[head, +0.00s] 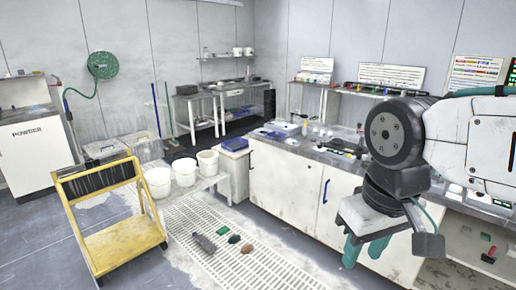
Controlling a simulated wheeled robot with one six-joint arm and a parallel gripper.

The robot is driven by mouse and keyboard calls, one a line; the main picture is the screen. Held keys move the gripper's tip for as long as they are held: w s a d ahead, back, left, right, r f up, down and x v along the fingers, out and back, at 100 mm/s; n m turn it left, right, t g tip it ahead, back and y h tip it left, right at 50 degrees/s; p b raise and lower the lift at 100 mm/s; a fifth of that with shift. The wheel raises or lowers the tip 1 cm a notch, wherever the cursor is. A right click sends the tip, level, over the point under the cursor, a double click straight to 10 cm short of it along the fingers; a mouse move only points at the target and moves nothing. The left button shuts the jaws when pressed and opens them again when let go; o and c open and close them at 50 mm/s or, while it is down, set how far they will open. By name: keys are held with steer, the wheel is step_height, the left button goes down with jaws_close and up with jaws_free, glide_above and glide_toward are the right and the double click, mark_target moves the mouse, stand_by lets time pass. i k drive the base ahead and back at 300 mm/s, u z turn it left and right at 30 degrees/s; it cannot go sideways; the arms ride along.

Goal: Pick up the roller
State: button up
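A grey, roughly cylindrical object (205,243) lies on the white floor grating. It may be the roller, but it is too small to tell for sure. My gripper (364,252) hangs at the right, in front of the white cabinets, with its teal fingers pointing down. The fingers are apart and nothing shows between them. My gripper is well to the right of the grey object and not touching it.
A green block (221,232), a dark green piece (234,239) and a brown piece (247,249) lie near it on the grating (265,270). A yellow cart (122,246) and white buckets (184,172) stand left. White cabinets (290,185) line the right.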

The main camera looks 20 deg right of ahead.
mark_target(489, 260)
steer(key=z, duration=0.35)
steer(key=i, duration=0.9)
steer(key=z, duration=1.5)
steer(key=i, duration=0.9)
steer(key=z, duration=0.75)
